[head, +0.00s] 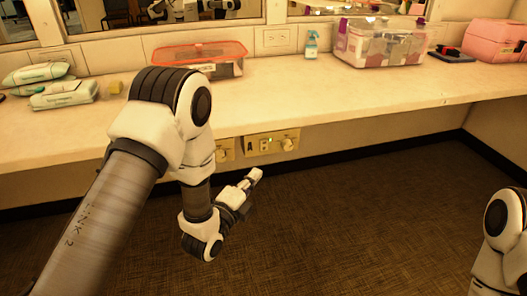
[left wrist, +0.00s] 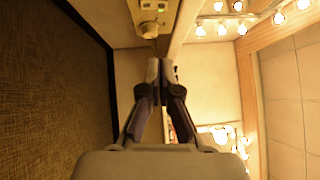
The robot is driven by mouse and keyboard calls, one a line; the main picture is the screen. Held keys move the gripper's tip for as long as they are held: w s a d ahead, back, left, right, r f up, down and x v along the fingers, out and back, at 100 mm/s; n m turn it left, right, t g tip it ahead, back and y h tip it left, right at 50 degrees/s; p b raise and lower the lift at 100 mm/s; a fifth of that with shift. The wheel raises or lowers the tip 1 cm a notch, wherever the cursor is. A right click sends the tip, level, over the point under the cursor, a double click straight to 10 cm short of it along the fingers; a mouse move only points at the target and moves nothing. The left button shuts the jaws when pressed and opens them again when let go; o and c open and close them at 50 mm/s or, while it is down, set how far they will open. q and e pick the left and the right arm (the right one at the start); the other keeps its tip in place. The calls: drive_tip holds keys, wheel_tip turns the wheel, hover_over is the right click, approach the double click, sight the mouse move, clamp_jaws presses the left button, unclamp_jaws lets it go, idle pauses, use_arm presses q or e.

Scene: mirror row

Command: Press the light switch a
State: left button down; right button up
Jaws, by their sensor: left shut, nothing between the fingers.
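A beige switch plate (head: 272,142) marked with an "A" is mounted under the counter's front edge in the head view. It carries a small switch (head: 265,144) and a round knob (head: 289,144). The plate also shows at the top of the left wrist view (left wrist: 152,14), cut by the frame edge, with its knob (left wrist: 149,30) at the lower end. My left gripper (head: 257,174) is shut and empty, just below the plate in the head view and apart from it in the picture. Its closed fingertips also show in the left wrist view (left wrist: 161,66). My right gripper is out of view.
A second plate (head: 224,150) is partly hidden by my left arm. The counter (head: 330,103) holds a red-lidded box (head: 198,55), a spray bottle (head: 311,46), a clear bin (head: 380,45) and wipe packs (head: 62,93). The floor (head: 370,220) below is clear.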

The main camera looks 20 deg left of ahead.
sight(264, 146)
use_arm(q)
drive_tip(key=x, duration=0.3)
drive_tip(key=a+b+x, duration=0.1)
drive_tip(key=x, duration=0.2)
drive_tip(key=a+x, duration=0.1)
drive_tip(key=x, duration=0.2)
drive_tip(key=shift+w+r, duration=0.1)
drive_tip(key=shift+w, duration=0.35)
drive_tip(key=shift+w+a+r+b, duration=0.1)
drive_tip(key=shift+w+a+b, duration=0.2)
drive_tip(key=shift+w, duration=0.1)
drive_tip(key=shift+w+r, duration=0.15)
